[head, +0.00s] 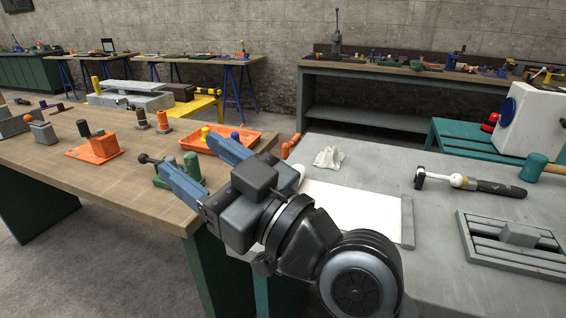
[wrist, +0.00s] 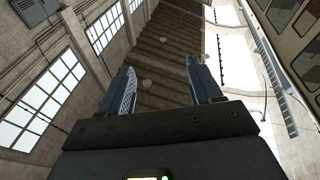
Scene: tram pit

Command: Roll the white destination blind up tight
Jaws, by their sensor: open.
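The white destination blind (head: 345,208) lies as a flat white sheet on the grey bench, right of my gripper in the head view. My arm hides its left and near parts. A grey bar (head: 407,222) lies along its right edge. My gripper (head: 187,155) is open, its two blue-grey fingers spread apart above the wooden bench's right side, left of the blind and apart from it. In the wrist view the fingers (wrist: 163,86) hold nothing, and only the hall's windows and roof show beyond them.
A crumpled white cloth (head: 329,158) lies behind the blind. An orange tray (head: 250,137) and an orange block (head: 95,149) are on the wooden bench (head: 130,182).

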